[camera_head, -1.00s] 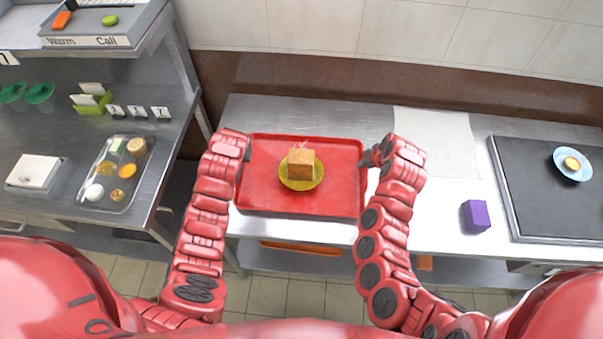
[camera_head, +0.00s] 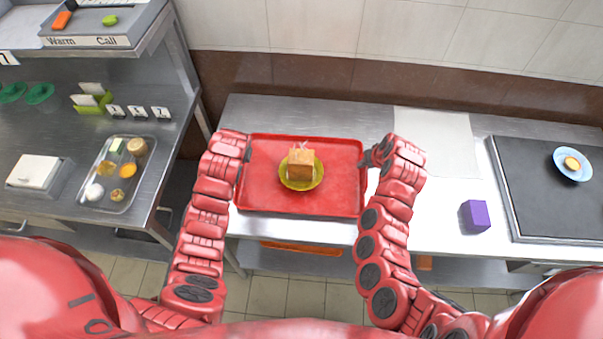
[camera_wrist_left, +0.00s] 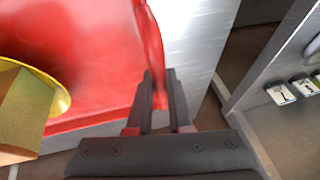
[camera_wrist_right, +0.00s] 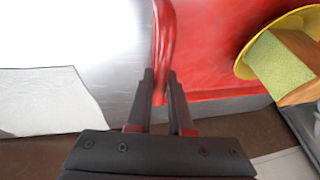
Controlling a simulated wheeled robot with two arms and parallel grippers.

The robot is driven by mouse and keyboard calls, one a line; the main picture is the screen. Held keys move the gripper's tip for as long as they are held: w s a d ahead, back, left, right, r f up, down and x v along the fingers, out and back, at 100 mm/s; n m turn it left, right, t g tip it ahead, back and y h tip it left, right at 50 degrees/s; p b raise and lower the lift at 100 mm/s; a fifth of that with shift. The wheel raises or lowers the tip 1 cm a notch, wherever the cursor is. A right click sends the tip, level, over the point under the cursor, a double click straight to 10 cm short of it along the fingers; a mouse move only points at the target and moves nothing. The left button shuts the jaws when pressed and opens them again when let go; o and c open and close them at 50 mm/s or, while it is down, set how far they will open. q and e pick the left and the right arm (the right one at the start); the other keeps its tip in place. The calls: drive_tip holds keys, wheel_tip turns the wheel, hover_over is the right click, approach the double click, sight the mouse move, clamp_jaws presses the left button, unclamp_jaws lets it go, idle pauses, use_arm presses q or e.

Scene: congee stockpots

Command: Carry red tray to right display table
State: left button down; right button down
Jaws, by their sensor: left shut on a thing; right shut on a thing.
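The red tray (camera_head: 265,190) is level over the left part of the steel table in the head view. A yellow plate (camera_head: 301,184) with a tan, box-shaped item (camera_head: 300,168) on it sits near the tray's middle. My left gripper (camera_head: 247,150) is shut on the tray's left rim, and the rim shows between its fingers in the left wrist view (camera_wrist_left: 158,85). My right gripper (camera_head: 368,158) is shut on the right rim, seen in the right wrist view (camera_wrist_right: 162,85). I cannot tell whether the tray touches the table.
Right of the tray, the steel table (camera_head: 420,215) holds a white cloth (camera_head: 437,140), a purple cube (camera_head: 475,216) and a dark board (camera_head: 530,190) with a blue plate (camera_head: 573,164). At left, a counter carries a small food tray (camera_head: 112,185). A brown-tiled wall stands behind.

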drive_tip(key=shift+r, duration=0.1)
idle(0.4)
